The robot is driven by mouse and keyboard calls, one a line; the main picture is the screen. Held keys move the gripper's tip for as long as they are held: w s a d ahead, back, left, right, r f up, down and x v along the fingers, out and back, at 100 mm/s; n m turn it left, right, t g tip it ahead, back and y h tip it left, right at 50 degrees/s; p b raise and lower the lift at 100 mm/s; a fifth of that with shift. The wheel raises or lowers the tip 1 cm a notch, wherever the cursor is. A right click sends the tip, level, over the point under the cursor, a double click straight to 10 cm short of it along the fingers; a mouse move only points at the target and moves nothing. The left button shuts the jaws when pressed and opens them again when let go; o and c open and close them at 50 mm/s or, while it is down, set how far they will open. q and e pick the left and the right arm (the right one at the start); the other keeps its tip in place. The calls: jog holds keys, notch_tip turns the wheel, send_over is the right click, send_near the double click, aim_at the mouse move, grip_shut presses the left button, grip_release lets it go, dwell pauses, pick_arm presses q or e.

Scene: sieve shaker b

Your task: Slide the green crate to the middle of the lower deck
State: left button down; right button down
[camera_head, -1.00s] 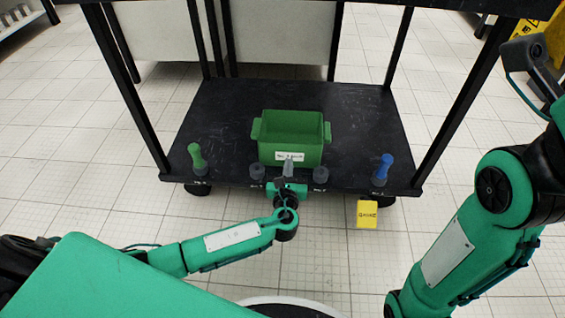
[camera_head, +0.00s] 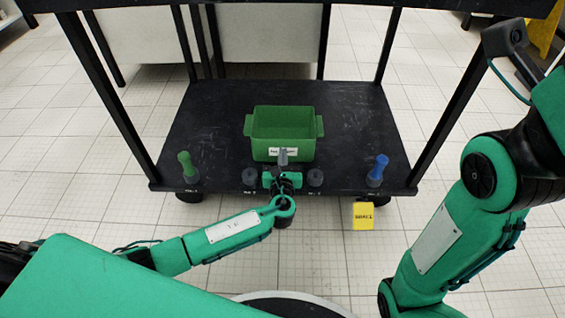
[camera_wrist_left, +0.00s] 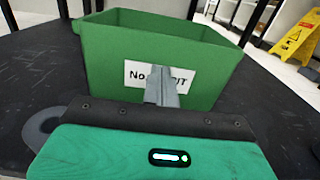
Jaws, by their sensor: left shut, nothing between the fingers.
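The green crate (camera_head: 284,128) stands upright on the black lower deck (camera_head: 345,125), near the middle from left to right and closer to the front edge than the back. It looks empty, with a white label on its front wall. My left gripper (camera_head: 282,155) is shut and empty at the crate's front wall. In the left wrist view the closed fingers (camera_wrist_left: 162,88) point at the label of the crate (camera_wrist_left: 110,62) and overlap it; whether they touch cannot be told. My right arm shows at the right; its gripper is out of view.
A green-topped peg (camera_head: 187,165) stands at the deck's front left and a blue-topped peg (camera_head: 377,170) at its front right. Short dark pegs flank my left gripper. Black posts rise at the corners. A yellow tag (camera_head: 363,215) hangs at the front. The deck behind the crate is clear.

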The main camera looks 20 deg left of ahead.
aim_at(284, 116)
pick_arm(q)
jog(key=b+x, duration=0.1)
jog(key=x, duration=1.3)
jog(key=shift+w+a+f+b, duration=0.1)
jog(key=shift+w+b, duration=0.2)
jog(key=shift+b, duration=0.05)
jog(key=shift+w, duration=0.25)
